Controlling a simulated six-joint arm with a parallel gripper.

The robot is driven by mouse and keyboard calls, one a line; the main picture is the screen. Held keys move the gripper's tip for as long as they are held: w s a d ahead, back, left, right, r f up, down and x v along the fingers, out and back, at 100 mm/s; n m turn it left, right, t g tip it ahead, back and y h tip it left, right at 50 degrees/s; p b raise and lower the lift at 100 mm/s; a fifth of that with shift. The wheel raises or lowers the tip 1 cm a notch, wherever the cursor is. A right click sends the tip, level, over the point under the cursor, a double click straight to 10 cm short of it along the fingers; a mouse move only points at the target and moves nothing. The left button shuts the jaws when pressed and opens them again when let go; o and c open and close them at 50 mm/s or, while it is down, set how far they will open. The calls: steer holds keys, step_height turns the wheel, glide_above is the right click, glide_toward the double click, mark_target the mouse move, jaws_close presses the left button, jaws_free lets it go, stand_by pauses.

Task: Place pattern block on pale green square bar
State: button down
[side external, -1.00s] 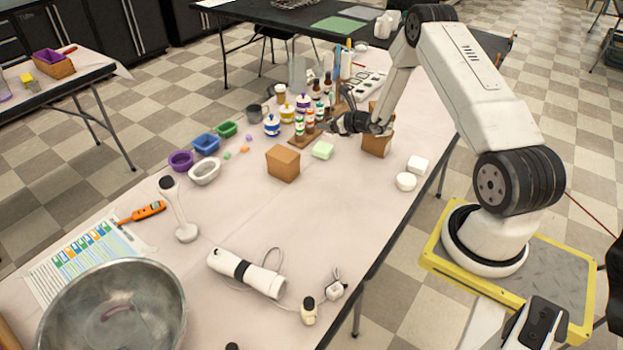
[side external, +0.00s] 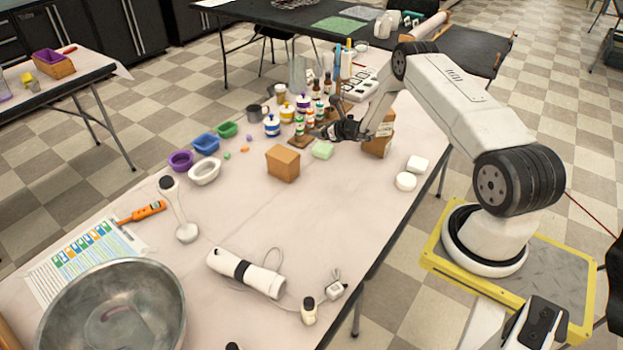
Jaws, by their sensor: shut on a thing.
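The pale green square bar (side external: 322,150) lies flat on the pale table, to the right of a tan box. My gripper (side external: 318,133) is just above and behind the bar in the picture, beside the small bottles. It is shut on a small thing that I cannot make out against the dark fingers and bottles. I cannot tell whether that thing touches the bar. Small orange (side external: 227,155), green (side external: 244,149) and purple (side external: 249,138) pieces lie near the coloured bowls; I cannot tell if any is a pattern block.
A tan box (side external: 283,164) stands left of the bar, and another brown box (side external: 380,140) stands right, near my wrist. Dropper bottles (side external: 299,127) and lidded jars (side external: 272,126) crowd behind the bar. White soap bars (side external: 406,181) lie at the right edge.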

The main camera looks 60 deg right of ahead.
mark_target(319, 146)
steer(key=shift+w+f, duration=0.2)
steer(key=shift+f, duration=1.55)
steer(key=shift+f, duration=0.1)
steer(key=shift+c, duration=0.9)
jaws_free()
steer(key=v, duration=1.2)
steer(key=shift+r, duration=0.2)
